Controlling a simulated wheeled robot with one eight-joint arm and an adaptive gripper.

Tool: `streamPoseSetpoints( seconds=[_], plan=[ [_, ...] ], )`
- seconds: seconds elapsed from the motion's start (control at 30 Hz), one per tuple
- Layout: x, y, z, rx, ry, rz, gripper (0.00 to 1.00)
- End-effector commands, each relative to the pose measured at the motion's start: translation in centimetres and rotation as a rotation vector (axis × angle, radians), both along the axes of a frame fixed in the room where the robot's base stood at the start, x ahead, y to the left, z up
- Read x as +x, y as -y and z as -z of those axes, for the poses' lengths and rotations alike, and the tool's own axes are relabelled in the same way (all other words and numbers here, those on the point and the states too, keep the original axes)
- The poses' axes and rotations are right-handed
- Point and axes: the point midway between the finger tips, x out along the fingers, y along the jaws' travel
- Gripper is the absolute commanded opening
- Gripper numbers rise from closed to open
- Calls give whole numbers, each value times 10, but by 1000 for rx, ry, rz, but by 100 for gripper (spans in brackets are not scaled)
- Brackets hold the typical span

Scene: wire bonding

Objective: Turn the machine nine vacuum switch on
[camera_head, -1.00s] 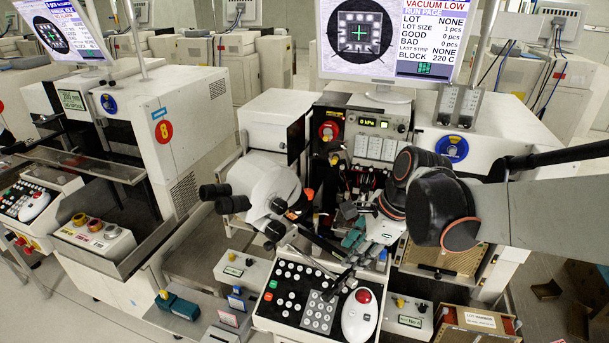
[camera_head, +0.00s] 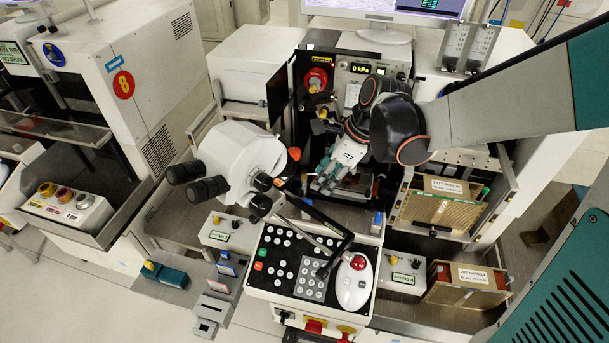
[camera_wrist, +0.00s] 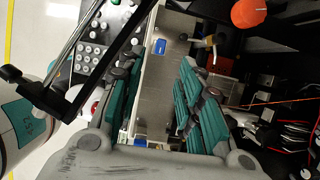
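The machine in the middle of the head view (camera_head: 430,35) carries a dark front panel with a lit readout (camera_head: 360,68) showing 0 kPa. Small knobs or switches (camera_head: 382,71) sit beside the readout; I cannot tell which is the vacuum switch. My gripper (camera_head: 333,172) is in front of and below this panel, over the machine's work area, and my wrist hides part of the panel. In the wrist view my gripper's (camera_wrist: 155,76) teal fingers are apart with nothing between them. A pale machine surface lies beyond them.
The microscope (camera_head: 240,165) stands left of my gripper. A keypad console (camera_head: 300,265) with a white mouse (camera_head: 354,285) lies below. Wooden-sided boxes (camera_head: 440,205) stand to the right. An orange knob (camera_wrist: 248,12) shows at the wrist view's top.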

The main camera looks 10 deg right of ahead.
Motion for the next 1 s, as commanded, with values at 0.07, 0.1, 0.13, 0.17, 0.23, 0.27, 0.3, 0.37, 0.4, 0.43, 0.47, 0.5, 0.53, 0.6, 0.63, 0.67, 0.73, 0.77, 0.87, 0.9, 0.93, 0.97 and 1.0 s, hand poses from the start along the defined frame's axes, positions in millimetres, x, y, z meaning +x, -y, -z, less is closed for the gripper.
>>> streamPoseSetpoints(
  seconds=[0.07, 0.1, 0.13, 0.17, 0.23, 0.27, 0.3, 0.37, 0.4, 0.43, 0.47, 0.5, 0.53, 0.6, 0.63, 0.67, 0.73, 0.77, 0.87, 0.9, 0.93, 0.97, 1.0],
  plan=[
    [3, -6, 18, 0, 0, -2, 33],
    [4, -9, 25, 0, -1, -1, 33],
    [5, -11, 31, 0, -1, -1, 33],
    [6, -13, 36, 0, 0, -2, 33],
    [8, -19, 49, 0, 0, -3, 33],
    [9, -20, 54, 0, 0, -2, 33],
    [10, -23, 61, 0, 0, -1, 33],
    [11, -26, 70, 0, 0, -1, 33],
    [12, -28, 75, 0, 1, -2, 33],
    [13, -30, 79, 0, 1, -2, 33],
    [14, -31, 82, 0, 1, -2, 33],
    [14, -33, 86, 0, 1, -2, 33],
    [14, -34, 88, 0, 1, -2, 33],
    [15, -35, 92, 0, 0, -1, 33],
    [15, -36, 94, 0, 1, 0, 33],
    [16, -36, 95, 0, 1, 0, 33],
    [16, -37, 96, 0, 1, 0, 33],
    [15, -37, 96, 0, 1, 0, 33],
    [15, -37, 96, 0, 1, 0, 33],
    [15, -37, 96, 0, 1, 0, 33],
    [15, -37, 96, 0, 1, 0, 33],
    [15, -37, 96, 0, 1, 0, 33],
    [16, -37, 96, 0, 1, 0, 29]
  ],
)
